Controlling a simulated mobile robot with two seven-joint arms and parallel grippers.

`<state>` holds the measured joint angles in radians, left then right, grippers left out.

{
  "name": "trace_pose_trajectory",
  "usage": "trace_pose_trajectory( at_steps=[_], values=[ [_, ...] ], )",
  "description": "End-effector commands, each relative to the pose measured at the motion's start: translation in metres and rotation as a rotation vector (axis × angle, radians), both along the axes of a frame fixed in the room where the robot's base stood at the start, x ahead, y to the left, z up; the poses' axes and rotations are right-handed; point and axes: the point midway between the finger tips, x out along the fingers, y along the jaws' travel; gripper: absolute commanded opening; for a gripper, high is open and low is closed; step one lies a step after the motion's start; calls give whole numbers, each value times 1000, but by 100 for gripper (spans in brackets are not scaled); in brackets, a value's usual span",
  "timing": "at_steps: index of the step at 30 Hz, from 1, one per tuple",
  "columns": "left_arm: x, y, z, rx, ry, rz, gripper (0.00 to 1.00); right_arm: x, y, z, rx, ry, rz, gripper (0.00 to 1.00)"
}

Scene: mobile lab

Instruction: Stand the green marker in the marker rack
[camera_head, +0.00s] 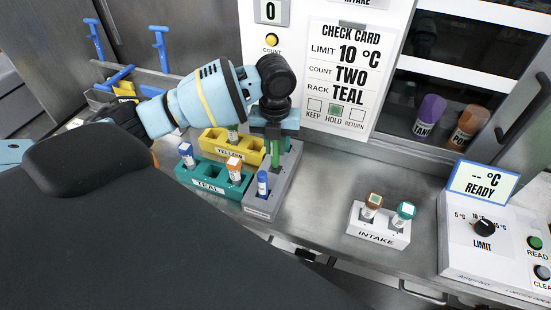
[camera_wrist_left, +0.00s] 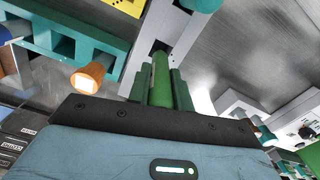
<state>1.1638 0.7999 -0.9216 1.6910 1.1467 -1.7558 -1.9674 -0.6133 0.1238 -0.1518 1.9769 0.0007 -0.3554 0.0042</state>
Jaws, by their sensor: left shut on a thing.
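The green marker (camera_head: 275,153) is upright in my left gripper (camera_head: 275,130), which points down over the grey marker rack (camera_head: 286,178). In the left wrist view the green marker (camera_wrist_left: 160,78) stands between the two fingers. Its lower end meets the rack's outline in the head view; I cannot tell whether it is inside a slot or just above one. A blue marker (camera_head: 262,183) stands in the front part of the grey rack. The rack (camera_wrist_left: 160,32) also shows beyond the fingers in the wrist view. My right gripper is not in view.
A white intake block (camera_head: 378,231) with two tubes and the limit console (camera_head: 485,240) are at right. The counter between (camera_head: 325,190) is clear.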

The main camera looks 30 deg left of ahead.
Motion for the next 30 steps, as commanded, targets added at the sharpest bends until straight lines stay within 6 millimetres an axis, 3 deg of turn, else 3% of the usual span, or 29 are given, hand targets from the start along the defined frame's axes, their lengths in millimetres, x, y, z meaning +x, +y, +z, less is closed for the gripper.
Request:
trace_pose_trajectory(
  at_steps=[5, 15, 27, 28, 30],
  values=[
    [0, 0, -5, 0, -1, 0, 0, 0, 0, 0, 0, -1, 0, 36],
    [0, 0, -49, 0, -1, 0, 0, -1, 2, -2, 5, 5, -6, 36],
    [0, 0, -53, 0, -2, 0, 0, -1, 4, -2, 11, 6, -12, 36],
    [0, 0, -53, 0, -2, 0, 22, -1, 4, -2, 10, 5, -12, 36],
    [0, 0, -52, -1, -3, 0, 31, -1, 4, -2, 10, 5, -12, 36]
  ],
)
